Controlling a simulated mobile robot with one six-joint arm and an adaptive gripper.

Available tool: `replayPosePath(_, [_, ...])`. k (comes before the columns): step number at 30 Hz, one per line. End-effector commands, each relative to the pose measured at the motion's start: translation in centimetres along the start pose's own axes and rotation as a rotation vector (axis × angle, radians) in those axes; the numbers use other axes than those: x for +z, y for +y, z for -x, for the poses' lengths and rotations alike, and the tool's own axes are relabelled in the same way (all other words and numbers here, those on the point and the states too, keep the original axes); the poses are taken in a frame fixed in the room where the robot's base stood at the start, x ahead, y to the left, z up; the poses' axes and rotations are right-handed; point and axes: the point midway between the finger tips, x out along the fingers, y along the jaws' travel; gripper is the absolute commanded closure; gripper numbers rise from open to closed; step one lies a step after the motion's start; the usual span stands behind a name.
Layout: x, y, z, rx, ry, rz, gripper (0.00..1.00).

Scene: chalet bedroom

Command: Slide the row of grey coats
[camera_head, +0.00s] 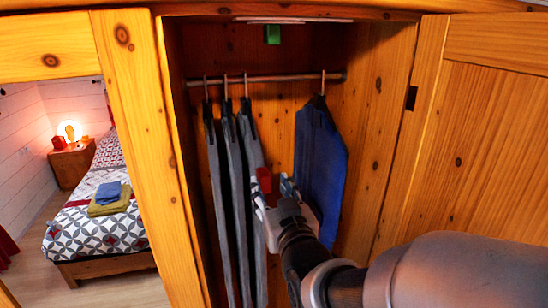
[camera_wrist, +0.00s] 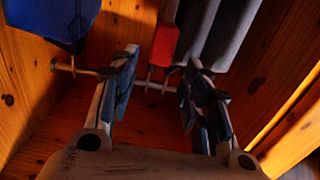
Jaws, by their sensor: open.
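Several grey coats (camera_head: 238,195) hang close together in a row from the rail (camera_head: 275,78), at the left of the wardrobe. They also show at the upper right of the wrist view (camera_wrist: 222,35). My gripper (camera_head: 273,192) is inside the wardrobe, between the row and a blue coat to its right. It is open and holds nothing. Its fingers (camera_wrist: 160,80) stand apart in the wrist view, the right one close to the grey coats; I cannot tell whether it touches. A red piece (camera_head: 264,179) is beside the rightmost grey coat, partly behind my gripper.
The blue coat (camera_head: 319,155) hangs alone at the right of the rail. The wardrobe door (camera_head: 485,150) stands open at the right, and a wooden post (camera_head: 150,130) borders the left. A green item (camera_head: 272,35) is above the rail. A bed (camera_head: 100,228) is beyond the post.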

Motion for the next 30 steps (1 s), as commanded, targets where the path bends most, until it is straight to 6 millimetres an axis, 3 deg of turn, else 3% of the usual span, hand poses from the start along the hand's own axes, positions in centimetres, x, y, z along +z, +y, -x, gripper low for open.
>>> replayPosePath(3, [0.0, 0.0, -2.3, 0.0, -0.001, 0.0, 0.57])
replayPosePath(9, [0.0, 0.0, -4.5, 0.0, 0.0, 0.0, 0.57])
replayPosePath(20, [0.0, 0.0, -5.1, 0.0, 0.0, 0.0, 0.57])
replayPosePath(30, [0.0, 0.0, -5.1, 0.0, 0.0, 0.0, 0.78])
